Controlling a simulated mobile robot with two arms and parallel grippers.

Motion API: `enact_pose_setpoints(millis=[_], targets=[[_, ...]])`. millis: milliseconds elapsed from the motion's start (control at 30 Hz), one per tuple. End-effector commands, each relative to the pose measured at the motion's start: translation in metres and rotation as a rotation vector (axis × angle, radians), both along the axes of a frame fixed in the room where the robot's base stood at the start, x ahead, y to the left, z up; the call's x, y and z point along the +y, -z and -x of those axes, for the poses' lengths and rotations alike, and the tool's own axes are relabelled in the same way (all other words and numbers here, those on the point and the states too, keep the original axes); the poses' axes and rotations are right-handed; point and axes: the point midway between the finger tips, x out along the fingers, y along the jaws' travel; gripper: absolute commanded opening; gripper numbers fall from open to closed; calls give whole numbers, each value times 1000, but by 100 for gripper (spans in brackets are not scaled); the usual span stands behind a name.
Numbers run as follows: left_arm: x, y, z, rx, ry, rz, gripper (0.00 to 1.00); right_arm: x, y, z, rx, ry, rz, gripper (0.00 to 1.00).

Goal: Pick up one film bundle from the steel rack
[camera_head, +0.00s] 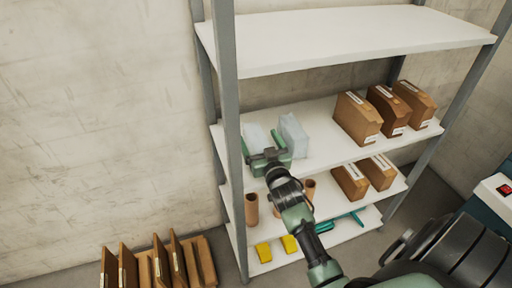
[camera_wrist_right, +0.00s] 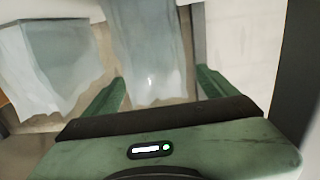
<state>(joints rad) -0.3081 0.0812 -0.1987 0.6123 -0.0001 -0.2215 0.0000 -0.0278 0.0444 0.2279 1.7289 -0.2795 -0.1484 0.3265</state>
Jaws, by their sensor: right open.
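Two pale, translucent film bundles stand on the second shelf of the steel rack (camera_head: 320,45), towards its left end. My right gripper (camera_head: 261,143) is open at that shelf, in front of the left bundle (camera_head: 254,134). In the right wrist view this bundle (camera_wrist_right: 150,50) shows between the two green fingers of the gripper (camera_wrist_right: 160,82); I cannot tell whether they touch it. The other bundle (camera_head: 293,135) stands just right of the gripper, and it also shows at the left of the wrist view (camera_wrist_right: 50,65). My left gripper is not in view.
Brown boxes (camera_head: 357,118) stand at the right of the same shelf, with more boxes (camera_head: 350,182) below. Copper-coloured cylinders (camera_head: 251,208) and yellow items (camera_head: 264,252) are lower down. The rack's grey front post (camera_head: 229,110) rises close left of the gripper.

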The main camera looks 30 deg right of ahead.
Motion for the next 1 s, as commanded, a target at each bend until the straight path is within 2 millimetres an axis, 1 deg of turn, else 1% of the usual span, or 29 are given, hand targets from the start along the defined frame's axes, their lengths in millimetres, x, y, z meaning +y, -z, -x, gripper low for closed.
enact_pose_setpoints(millis=[33, 100, 200, 333, 467, 567, 600, 667, 700, 767, 800, 1000], targets=[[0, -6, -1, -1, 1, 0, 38, -3, -5, -9, -1, 0, 1, 87], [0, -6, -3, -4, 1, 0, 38, -5, -3, -18, 0, 0, 1, 87], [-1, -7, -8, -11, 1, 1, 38, -8, -2, -27, 0, 0, 0, 87], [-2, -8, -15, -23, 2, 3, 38, -8, -1, -29, 0, 0, 0, 87], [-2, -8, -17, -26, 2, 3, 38, -8, -1, -29, 0, 0, 0, 87], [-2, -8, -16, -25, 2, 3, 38, -8, -1, -29, 0, 0, 0, 62], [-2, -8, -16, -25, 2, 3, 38, -8, -1, -29, 0, 0, 0, 51], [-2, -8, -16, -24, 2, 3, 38, -8, -1, -29, 0, 0, 0, 34], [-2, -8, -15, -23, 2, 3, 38, -8, -1, -29, 0, 0, 0, 23], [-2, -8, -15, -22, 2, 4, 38, -8, -1, -28, 1, 0, 0, 7], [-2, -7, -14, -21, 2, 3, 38, -8, -1, -29, 0, 0, 0, 1], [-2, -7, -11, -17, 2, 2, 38, -8, -1, -28, 0, 0, 0, 1]])
